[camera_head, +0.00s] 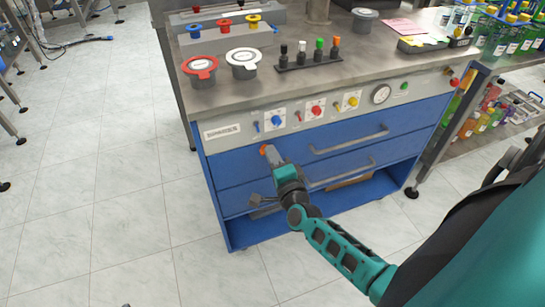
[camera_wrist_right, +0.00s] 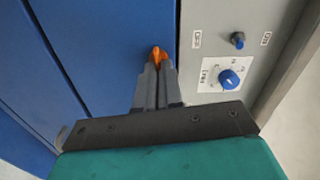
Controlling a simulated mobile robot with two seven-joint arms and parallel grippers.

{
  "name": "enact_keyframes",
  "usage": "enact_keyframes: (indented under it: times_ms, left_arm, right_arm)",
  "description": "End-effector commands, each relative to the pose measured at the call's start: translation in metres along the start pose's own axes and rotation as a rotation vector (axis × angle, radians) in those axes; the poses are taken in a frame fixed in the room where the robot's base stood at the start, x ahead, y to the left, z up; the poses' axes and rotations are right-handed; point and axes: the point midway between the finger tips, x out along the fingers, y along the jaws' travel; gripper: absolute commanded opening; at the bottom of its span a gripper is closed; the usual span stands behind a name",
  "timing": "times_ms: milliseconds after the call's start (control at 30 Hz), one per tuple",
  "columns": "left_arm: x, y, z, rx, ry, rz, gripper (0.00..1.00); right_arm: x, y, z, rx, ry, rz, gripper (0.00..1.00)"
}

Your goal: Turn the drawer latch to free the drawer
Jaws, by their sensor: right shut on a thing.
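The drawer latch is a small orange piece (camera_wrist_right: 157,52) on the blue front, and it also shows at the gripper's tip in the head view (camera_head: 263,149). My right gripper (camera_wrist_right: 155,66) is shut on the latch, its grey fingers close together around it. The fingers hide most of the latch, so its exact angle is hard to tell. The upper blue drawer front (camera_head: 237,163) looks closed, with a grey bar handle (camera_head: 349,140) to the right of my right gripper (camera_head: 268,152). My left gripper is not in view.
A lower drawer handle (camera_head: 343,174) sits below. Cups (camera_head: 243,62) and a bottle rack (camera_head: 307,60) stand on the top.

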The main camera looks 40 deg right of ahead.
Motion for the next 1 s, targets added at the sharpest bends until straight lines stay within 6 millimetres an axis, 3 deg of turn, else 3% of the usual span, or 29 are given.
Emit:
enact_keyframes:
  times_ms: [300, 833, 867, 1000]
  left_arm:
    - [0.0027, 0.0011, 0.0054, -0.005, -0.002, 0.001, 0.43]
    - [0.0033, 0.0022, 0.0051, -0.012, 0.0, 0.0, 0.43]
    - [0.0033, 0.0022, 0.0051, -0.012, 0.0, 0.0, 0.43]
    - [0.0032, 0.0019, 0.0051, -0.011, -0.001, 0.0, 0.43]
  right_arm:
    - [-0.0004, 0.0019, 0.0007, 0.116, -0.001, 0.002, 0.0]
    - [-0.0004, 0.0016, 0.0007, 0.136, -0.002, 0.002, 0.0]
    - [-0.0004, 0.0016, 0.0007, 0.136, -0.002, 0.002, 0.08]
    - [-0.0003, 0.0015, 0.0006, 0.136, -0.001, 0.001, 0.22]
